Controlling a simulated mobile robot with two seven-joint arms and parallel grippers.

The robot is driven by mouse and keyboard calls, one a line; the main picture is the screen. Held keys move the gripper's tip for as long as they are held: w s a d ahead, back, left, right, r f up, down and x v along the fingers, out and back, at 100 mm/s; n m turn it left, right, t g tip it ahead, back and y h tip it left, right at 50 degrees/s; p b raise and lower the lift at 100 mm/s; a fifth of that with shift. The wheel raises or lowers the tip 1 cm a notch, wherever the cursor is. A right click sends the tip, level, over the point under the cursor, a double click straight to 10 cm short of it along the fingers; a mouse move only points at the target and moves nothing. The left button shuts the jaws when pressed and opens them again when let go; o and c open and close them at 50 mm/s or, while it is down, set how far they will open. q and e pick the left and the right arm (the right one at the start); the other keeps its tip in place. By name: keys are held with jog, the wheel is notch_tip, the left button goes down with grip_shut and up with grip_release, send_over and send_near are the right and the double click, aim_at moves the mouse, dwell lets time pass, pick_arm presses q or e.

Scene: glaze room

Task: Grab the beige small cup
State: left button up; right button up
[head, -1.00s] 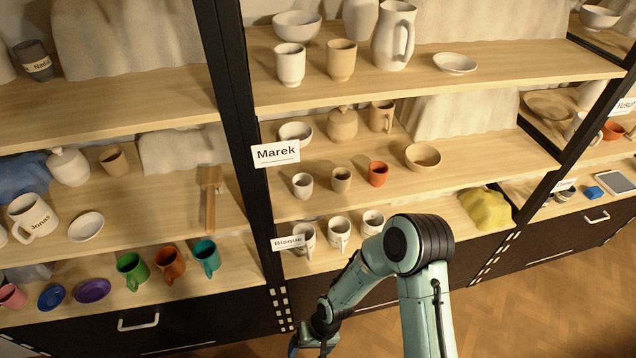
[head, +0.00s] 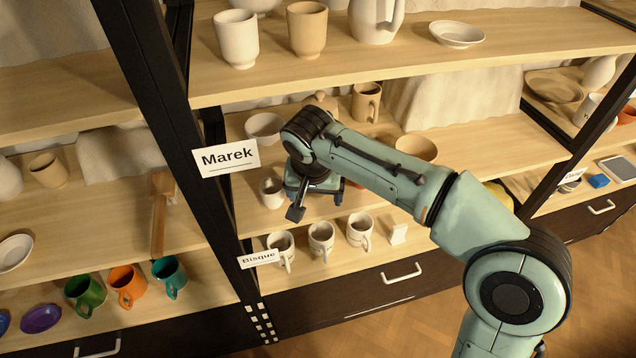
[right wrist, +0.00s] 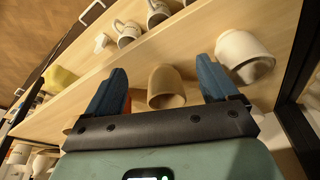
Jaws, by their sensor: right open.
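The beige small cup (right wrist: 166,86) stands on the middle shelf, between the two blue fingers of my right gripper (right wrist: 162,68) in the right wrist view. The fingers are apart, with a visible gap on each side of the cup. In the head view my right gripper (head: 316,204) is in front of the middle shelf and hides this cup. A small white cup (head: 272,192) stands just left of the gripper; it also shows in the right wrist view (right wrist: 242,52), beside one finger. An orange cup (right wrist: 127,106) is partly hidden behind the other finger. My left gripper is out of view.
The Marek label (head: 226,158) and a dark upright (head: 160,100) stand to the left. The upper shelf (head: 400,62) is above my forearm. A beige bowl (head: 416,148) is behind it. Several mugs, such as a white mug (head: 321,238), stand on the shelf below.

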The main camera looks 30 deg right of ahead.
jog(key=shift+w+d, duration=0.65)
jog(key=shift+w, duration=0.2)
jog(key=shift+w+d+p, duration=0.3)
jog(key=shift+w+d, duration=0.55)
jog(key=shift+w, duration=0.25)
jog(key=x, duration=0.2)
jog(key=shift+w+d+f+b, duration=0.2)
jog(key=shift+w+b, duration=0.15)
jog(key=shift+f, duration=0.35)
jog(key=c, duration=1.2)
